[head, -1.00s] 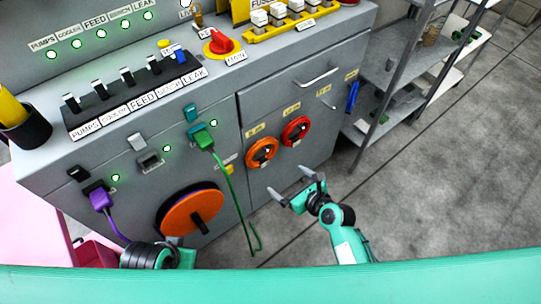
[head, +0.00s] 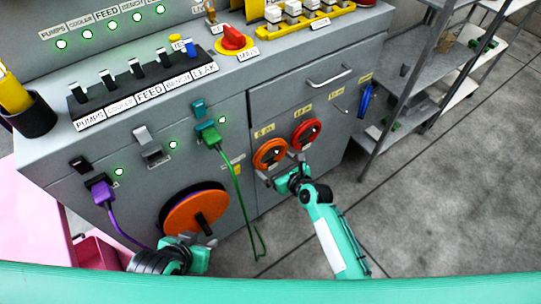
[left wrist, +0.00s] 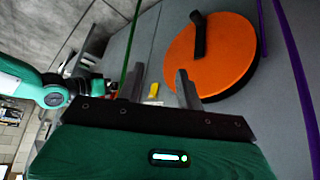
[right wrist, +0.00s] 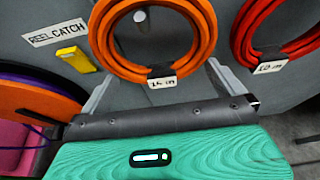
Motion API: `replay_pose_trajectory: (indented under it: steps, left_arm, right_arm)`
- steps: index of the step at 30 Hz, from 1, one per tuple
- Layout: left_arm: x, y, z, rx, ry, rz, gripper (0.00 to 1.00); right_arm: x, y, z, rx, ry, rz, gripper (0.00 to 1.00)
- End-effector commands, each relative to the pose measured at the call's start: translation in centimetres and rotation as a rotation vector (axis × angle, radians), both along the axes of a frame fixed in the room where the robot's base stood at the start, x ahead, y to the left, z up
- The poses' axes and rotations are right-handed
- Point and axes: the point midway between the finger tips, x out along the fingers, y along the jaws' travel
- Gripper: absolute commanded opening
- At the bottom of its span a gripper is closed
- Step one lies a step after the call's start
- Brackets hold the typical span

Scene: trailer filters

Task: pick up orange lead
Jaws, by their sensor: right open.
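The orange lead (head: 270,154) is a coil hung on the front of the grey cabinet, left of a red coil. In the right wrist view the orange lead (right wrist: 204,45) shows as a ring with a black tie and a small white length tag at its bottom. My right gripper (head: 281,181) is open just below and in front of it. In the right wrist view the fingers of my right gripper (right wrist: 161,70) stand apart on either side of the ring's lower part; I cannot tell whether they touch it. My left gripper (left wrist: 162,83) is open and empty, low beside the orange reel.
The red coil (head: 305,134) hangs close on the right. An orange reel disc (head: 190,211) with a black handle is at lower left. A green cable (head: 238,195) hangs from its plug between the arms. A shelf rack (head: 400,85) stands right; the floor there is clear.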

Motion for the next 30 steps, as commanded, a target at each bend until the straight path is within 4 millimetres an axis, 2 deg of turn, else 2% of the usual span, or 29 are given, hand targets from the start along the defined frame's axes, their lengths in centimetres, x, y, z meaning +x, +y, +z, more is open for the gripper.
replay_pose_trajectory:
  steps: [6,14,20,30]
  left_arm:
    - [0.7,-1.2,-0.4,-0.033,-0.069,-0.014,0.36]
    - [0.8,-1.3,-0.3,-0.038,-0.078,-0.015,0.36]
    - [0.8,-1.3,-0.3,-0.038,-0.077,-0.015,0.36]
    - [0.7,-1.3,-0.3,-0.035,-0.069,-0.015,0.36]
  right_arm:
    - [1.4,1.0,-0.9,-0.001,0.001,-0.001,1.0]
    - [1.6,1.1,-0.8,0.0,0.001,-0.001,1.0]
    - [1.5,1.1,-0.8,0.0,0.001,-0.001,0.65]
    - [1.5,1.1,-0.6,0.001,0.0,-0.001,0.65]
